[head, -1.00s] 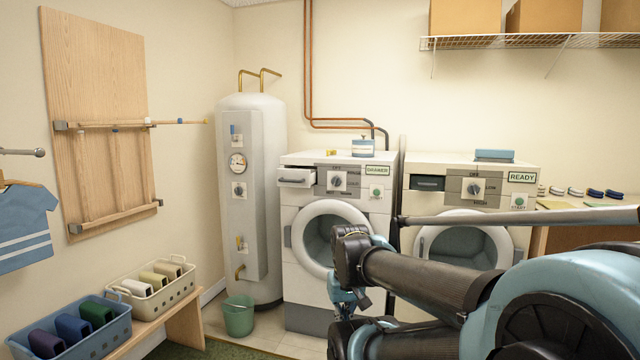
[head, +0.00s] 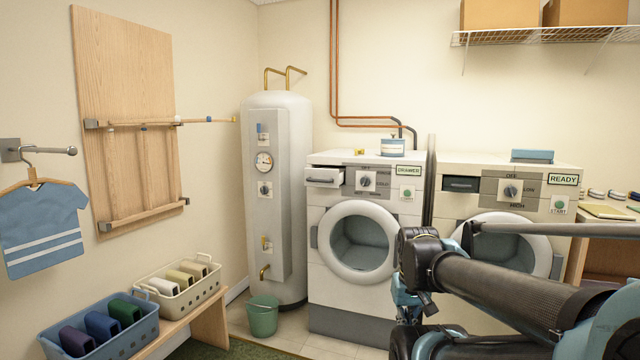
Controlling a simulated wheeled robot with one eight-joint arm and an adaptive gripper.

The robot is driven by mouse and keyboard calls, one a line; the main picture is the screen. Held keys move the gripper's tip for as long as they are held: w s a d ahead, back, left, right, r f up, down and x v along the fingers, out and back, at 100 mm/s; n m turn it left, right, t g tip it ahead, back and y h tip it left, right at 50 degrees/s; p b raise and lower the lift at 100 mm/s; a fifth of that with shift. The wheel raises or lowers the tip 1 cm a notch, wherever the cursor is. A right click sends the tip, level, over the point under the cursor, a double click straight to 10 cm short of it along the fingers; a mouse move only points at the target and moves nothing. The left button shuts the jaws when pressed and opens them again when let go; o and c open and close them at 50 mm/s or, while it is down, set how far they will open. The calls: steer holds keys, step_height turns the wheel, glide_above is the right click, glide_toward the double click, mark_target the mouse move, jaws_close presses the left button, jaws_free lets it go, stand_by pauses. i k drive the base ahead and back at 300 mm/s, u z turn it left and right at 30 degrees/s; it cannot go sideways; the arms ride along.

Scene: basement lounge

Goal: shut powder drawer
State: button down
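The powder drawer (head: 322,177) is at the top left of the left washing machine (head: 350,285). It sticks out a little from the front, with a dark handle on its face. A "DRAWER" label (head: 409,170) is on the panel to its right. My gripper (head: 407,309) is at the end of my arm, in front of the left machine's lower right side, below and to the right of the drawer and apart from it. Its fingers are small and partly hidden by my arm, so I cannot tell whether they are open.
A second machine (head: 487,206) with a "READY" label stands to the right. A water heater (head: 288,205) and green bucket (head: 263,317) stand left of the left machine. Baskets (head: 139,323) sit on a low bench at left. Floor shows before the left machine.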

mark_target(325, 177)
steer(key=i, duration=0.95)
steer(key=u, duration=0.05)
